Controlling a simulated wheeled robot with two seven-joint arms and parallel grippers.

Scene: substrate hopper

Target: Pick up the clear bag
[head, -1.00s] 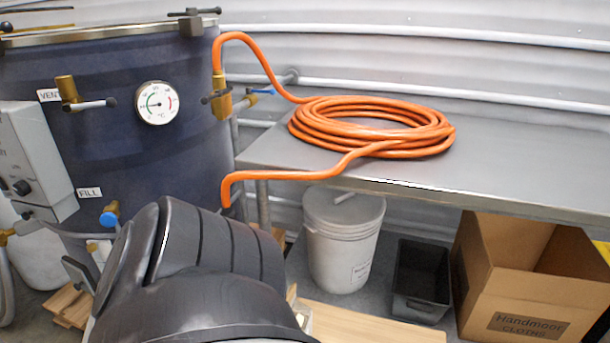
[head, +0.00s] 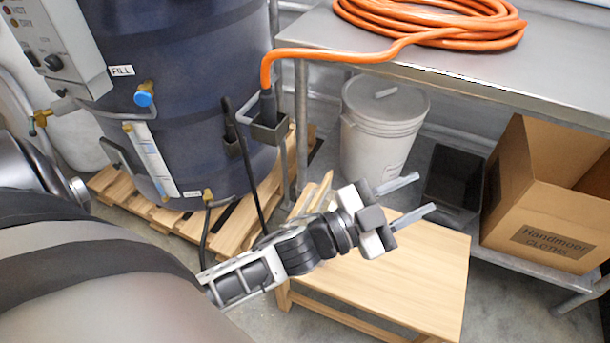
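No clear bag shows in the head view. My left gripper (head: 406,198) is in the middle of the picture, above a low wooden table. Its two grey fingers are apart and point right, with nothing between them. My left arm covers the lower left and part of the low table. My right gripper is not in view.
The low wooden table (head: 425,265) has a bare top. A blue tank (head: 190,60) stands on a wooden pallet (head: 135,210) at left. A metal bench (head: 470,65) holds an orange hose (head: 440,22). Below are a white bucket (head: 380,130), black bin (head: 452,180) and cardboard box (head: 535,200).

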